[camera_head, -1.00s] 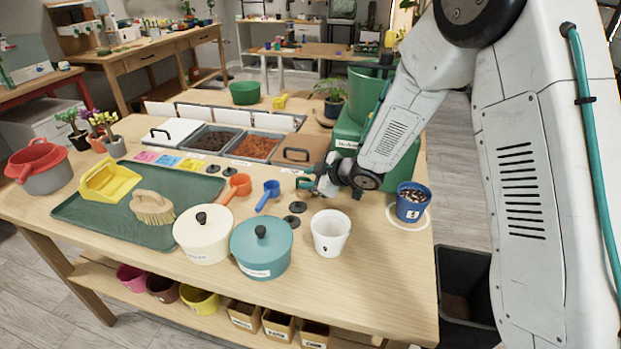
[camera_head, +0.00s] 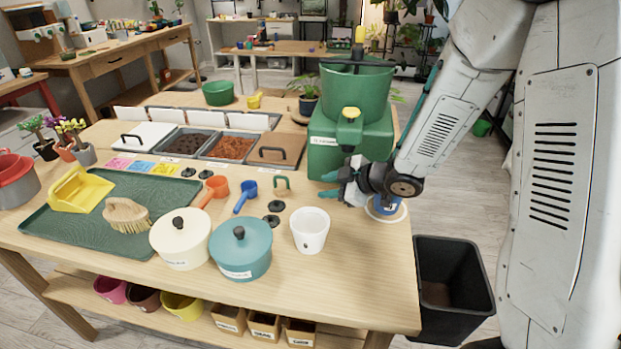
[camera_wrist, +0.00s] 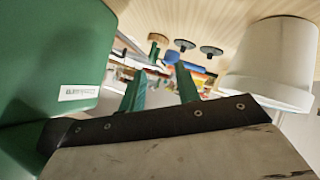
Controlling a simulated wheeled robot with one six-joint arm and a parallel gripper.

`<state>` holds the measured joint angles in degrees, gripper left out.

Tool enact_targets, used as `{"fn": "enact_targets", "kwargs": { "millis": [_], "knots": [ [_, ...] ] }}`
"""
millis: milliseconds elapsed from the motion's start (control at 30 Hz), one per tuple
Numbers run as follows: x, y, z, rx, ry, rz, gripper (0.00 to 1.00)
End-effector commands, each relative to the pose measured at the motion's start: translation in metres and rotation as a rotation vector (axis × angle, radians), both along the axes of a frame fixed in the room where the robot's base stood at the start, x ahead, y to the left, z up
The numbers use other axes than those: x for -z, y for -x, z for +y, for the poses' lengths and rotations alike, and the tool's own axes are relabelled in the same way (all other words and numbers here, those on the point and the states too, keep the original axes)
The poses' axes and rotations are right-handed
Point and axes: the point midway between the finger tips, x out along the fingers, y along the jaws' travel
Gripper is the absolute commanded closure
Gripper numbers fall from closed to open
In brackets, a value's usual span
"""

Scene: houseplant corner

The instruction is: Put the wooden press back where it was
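The wooden press (camera_head: 282,186) is a small tan piece with a greenish handle. It stands upright on the table, right of the blue scoop (camera_head: 245,197) and behind the dark discs (camera_head: 275,206). In the wrist view its round wooden part (camera_wrist: 158,38) shows beyond the fingertips, beside the dark discs. My gripper (camera_head: 330,186) is to the right of the press, apart from it, in front of the green machine. In the wrist view my gripper (camera_wrist: 160,80) has its two green fingers spread with nothing between them.
The green machine (camera_head: 345,150) stands close behind my gripper. A white pot (camera_head: 310,231) is in front of it, and a blue pot (camera_head: 384,208) is partly hidden behind my wrist. Lidded cream (camera_head: 181,242) and teal (camera_head: 240,256) pots stand at the front. A black bin (camera_head: 450,290) is beside the table.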

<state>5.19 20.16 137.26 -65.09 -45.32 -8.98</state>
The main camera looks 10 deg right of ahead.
Motion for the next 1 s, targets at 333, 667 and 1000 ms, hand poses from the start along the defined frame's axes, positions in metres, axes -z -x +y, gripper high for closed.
{"fn": "enact_targets", "kwargs": {
  "millis": [333,667,1000],
  "knots": [
    [0.0,0.019,-0.018,0.0,0.0,0.0,0.67],
    [-0.049,0.008,-0.067,0.297,0.164,0.024,0.67],
    [-0.143,0.119,-0.144,0.983,0.226,0.334,0.67]
  ]
}}
